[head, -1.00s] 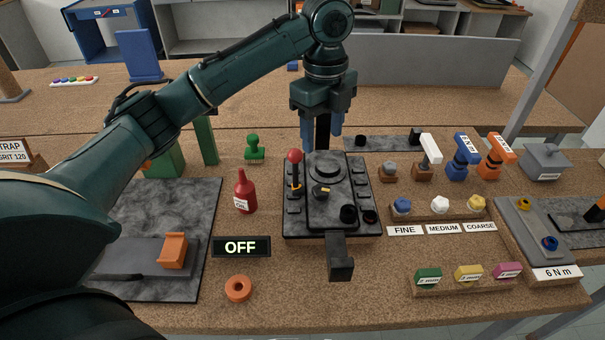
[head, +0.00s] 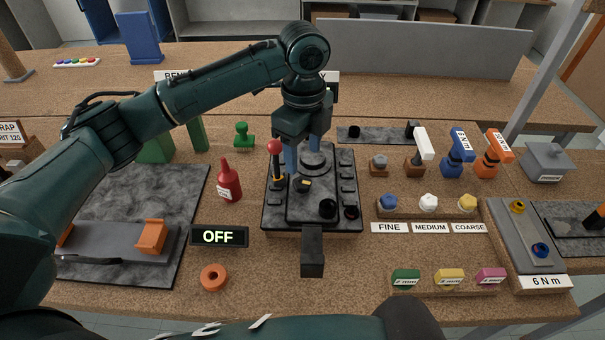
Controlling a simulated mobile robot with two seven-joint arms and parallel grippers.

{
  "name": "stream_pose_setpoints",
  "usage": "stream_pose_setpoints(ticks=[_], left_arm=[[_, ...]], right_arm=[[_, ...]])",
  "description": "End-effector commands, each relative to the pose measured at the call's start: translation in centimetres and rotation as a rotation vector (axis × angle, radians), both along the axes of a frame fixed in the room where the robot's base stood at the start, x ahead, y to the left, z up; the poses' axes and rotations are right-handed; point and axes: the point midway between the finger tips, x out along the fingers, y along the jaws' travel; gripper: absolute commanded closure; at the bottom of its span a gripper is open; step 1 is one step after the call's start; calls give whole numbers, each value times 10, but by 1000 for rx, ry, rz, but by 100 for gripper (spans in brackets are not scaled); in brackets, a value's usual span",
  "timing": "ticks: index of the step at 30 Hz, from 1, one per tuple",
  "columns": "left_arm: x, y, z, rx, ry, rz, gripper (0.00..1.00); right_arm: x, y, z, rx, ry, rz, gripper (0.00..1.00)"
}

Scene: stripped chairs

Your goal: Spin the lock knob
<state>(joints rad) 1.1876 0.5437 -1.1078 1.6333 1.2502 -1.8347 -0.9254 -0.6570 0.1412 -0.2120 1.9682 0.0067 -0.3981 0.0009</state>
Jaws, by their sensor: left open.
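A dark grey machine (head: 345,221) stands in the middle of the bench. Its top carries a small black knob with a yellow mark (head: 303,184), a larger black knob (head: 327,208) and a dark reddish knob (head: 352,212) at the front right corner. I cannot tell which is the lock knob. A red-topped lever (head: 274,147) stands at the machine's left side. My left gripper (head: 303,160) is open and points down over the machine's top, its blue fingers just behind the yellow-marked knob. They partly hide a round disc (head: 315,164). My right gripper is out of view.
Racks of coloured tools and labelled pieces (head: 428,203) stand right. A black block (head: 313,252) juts from the machine's front.

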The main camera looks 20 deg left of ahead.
Motion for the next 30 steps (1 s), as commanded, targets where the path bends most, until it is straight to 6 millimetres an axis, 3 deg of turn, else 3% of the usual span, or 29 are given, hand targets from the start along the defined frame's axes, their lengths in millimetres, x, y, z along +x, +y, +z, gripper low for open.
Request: stream_pose_setpoints(ticks=[6, 12, 24, 30], left_arm=[[0, 0, -44, 1, 3, 1, 45], [0, 0, -68, 0, 1, 1, 45], [0, 0, -75, 0, 0, 0, 46], [0, 0, -74, 0, 0, 0, 62]], right_arm=[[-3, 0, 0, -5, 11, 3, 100], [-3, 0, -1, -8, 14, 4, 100], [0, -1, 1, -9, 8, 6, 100], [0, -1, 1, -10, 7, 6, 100]])
